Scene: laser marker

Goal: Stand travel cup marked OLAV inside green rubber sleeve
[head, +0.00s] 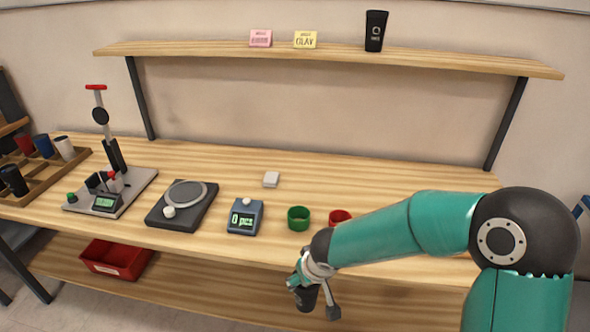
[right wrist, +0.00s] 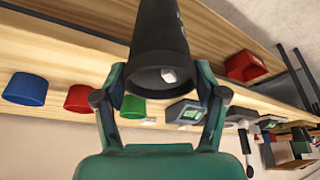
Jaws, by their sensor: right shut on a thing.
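My right gripper (head: 312,290) is shut on a black travel cup (right wrist: 157,35), in front of the table's near edge. The cup shows small and dark below the gripper in the head view. In the right wrist view it sits between both fingers, its round end towards the camera with a small pale patch in it. Pale marks on its side are too cut off to read. The green rubber sleeve (head: 298,223) stands empty on the table near the front edge, beyond my gripper; it also shows in the right wrist view (right wrist: 132,108). My left gripper is not in view.
A red sleeve (head: 339,216) stands right of the green one; a blue sleeve (right wrist: 25,90) shows in the right wrist view. A counting scale (head: 245,217) reading 0 pcs stands left. The wall shelf holds a yellow OLAV card (head: 305,40), a pink card (head: 261,38) and another black cup (head: 375,32).

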